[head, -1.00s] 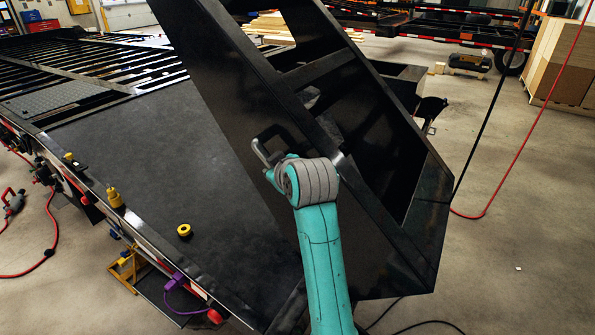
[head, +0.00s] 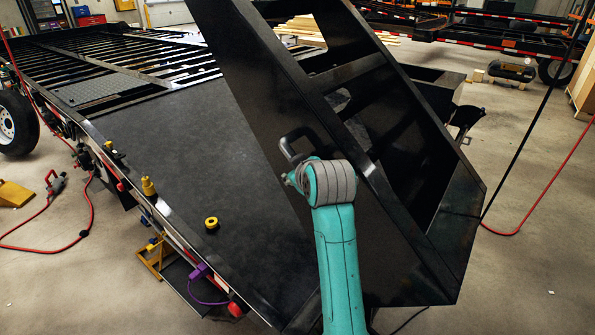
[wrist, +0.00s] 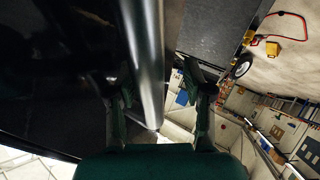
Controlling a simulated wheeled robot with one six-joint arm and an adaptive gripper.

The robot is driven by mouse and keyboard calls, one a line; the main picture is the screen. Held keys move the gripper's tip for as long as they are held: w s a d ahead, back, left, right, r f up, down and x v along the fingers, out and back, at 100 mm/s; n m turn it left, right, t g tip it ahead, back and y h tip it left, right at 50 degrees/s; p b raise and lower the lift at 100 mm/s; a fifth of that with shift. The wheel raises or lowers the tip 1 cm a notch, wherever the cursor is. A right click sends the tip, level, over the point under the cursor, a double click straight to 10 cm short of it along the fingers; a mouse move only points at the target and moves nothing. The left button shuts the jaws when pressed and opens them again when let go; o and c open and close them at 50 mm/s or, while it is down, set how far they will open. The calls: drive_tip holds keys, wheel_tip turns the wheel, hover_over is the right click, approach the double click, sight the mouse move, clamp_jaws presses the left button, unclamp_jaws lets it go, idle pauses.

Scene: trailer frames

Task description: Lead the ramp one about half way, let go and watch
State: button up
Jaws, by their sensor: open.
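The black steel ramp (head: 340,160) stands steeply tilted at the rear of the trailer deck (head: 165,150) in the head view. In the wrist view, my gripper (wrist: 157,82) is open, with one finger on each side of a shiny metal bar (wrist: 147,60). The bar runs between the fingers; I cannot tell whether either touches it.
A yellow ring (head: 212,223) and a yellow fitting (head: 149,187) sit on the deck near its left edge. A red hose (head: 88,215) lies on the floor at left. Open concrete floor (head: 530,270) lies right of the ramp, with a black cable hanging there.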

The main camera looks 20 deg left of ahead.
drive_tip(key=shift+r, duration=0.1)
drive_tip(key=shift+s+d+r, duration=0.1)
drive_tip(key=shift+d, duration=0.05)
drive_tip(key=v, duration=1.1)
drive_tip(key=shift+s, duration=0.25)
drive_tip(key=s+a, duration=0.4)
drive_tip(key=s, duration=0.9)
drive_tip(key=shift+s, duration=0.2)
idle(0.5)
